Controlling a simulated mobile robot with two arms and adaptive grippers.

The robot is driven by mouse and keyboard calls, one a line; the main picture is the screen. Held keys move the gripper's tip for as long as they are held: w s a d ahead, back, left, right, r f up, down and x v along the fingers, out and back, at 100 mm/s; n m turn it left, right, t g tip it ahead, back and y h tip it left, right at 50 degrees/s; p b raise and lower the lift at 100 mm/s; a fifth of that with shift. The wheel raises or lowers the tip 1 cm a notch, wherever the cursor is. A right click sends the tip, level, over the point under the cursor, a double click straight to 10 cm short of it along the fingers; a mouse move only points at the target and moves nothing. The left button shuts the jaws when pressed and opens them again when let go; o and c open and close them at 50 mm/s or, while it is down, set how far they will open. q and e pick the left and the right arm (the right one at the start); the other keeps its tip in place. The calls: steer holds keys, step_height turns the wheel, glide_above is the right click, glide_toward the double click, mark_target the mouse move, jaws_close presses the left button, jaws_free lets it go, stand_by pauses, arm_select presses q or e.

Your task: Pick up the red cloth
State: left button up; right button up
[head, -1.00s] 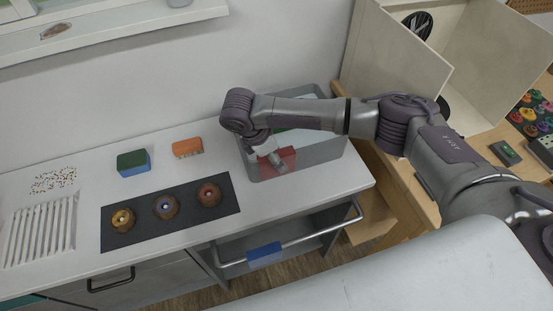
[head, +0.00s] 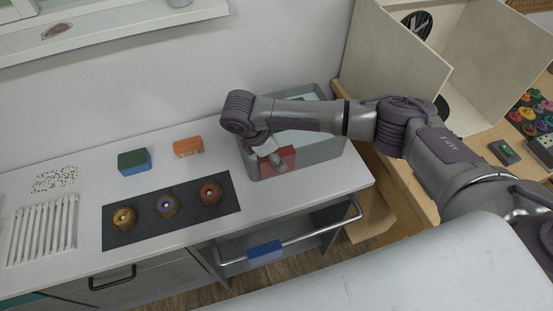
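My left gripper is not in the picture.
A blue cloth (head: 265,252) hangs on the counter's front rail. Left of the bin are a dark mat (head: 122,236) with three round knobs, an orange block (head: 188,147) and a green-and-blue sponge (head: 134,162). An open beige box (head: 401,56) stands on the right.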

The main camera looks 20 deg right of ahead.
jaws_close()
